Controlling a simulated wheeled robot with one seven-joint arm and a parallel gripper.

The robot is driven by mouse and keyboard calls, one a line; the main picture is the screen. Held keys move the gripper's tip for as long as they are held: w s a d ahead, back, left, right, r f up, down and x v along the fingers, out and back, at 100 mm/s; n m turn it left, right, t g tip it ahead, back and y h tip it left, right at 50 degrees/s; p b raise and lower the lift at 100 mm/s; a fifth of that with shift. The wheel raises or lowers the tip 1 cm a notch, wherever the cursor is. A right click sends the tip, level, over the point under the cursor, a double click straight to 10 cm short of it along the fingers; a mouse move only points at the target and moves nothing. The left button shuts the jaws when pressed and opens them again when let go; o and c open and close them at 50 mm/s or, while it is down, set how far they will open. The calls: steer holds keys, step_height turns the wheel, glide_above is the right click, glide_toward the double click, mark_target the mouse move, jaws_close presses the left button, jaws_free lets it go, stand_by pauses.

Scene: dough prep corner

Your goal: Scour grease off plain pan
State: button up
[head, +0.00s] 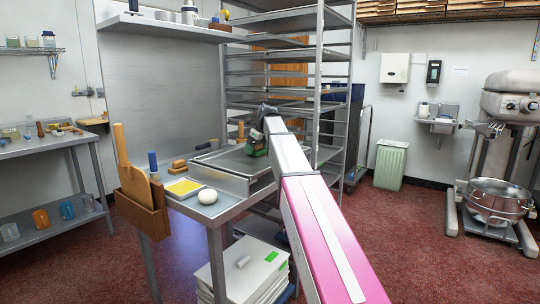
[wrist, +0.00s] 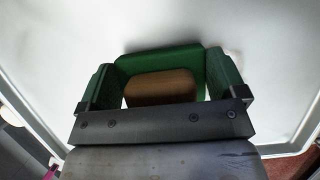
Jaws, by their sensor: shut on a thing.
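My gripper (head: 258,138) is shut on a green scrubber (head: 256,149) with a brown block on it. The wrist view shows the scrubber (wrist: 160,57) between the two fingers of my gripper (wrist: 162,80). A plain metal pan (head: 219,183) with raised walls lies on the steel table, and the scrubber is over its far part. The pan's pale floor (wrist: 60,40) fills most of the wrist view. I cannot tell whether the scrubber touches it. No grease shows clearly; my gripper and arm hide part of the pan.
A wooden holder (head: 142,205) hangs on the table's left edge. A metal rack (head: 320,95) stands close behind.

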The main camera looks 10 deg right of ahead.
steer(key=shift+f, duration=0.4)
stand_by(0.3)
steer(key=shift+w+d, duration=1.3)
steer(key=shift+w, duration=0.05)
steer(key=shift+w+d, duration=1.3)
steer(key=shift+s+a, duration=1.3)
steer(key=shift+s, duration=0.05)
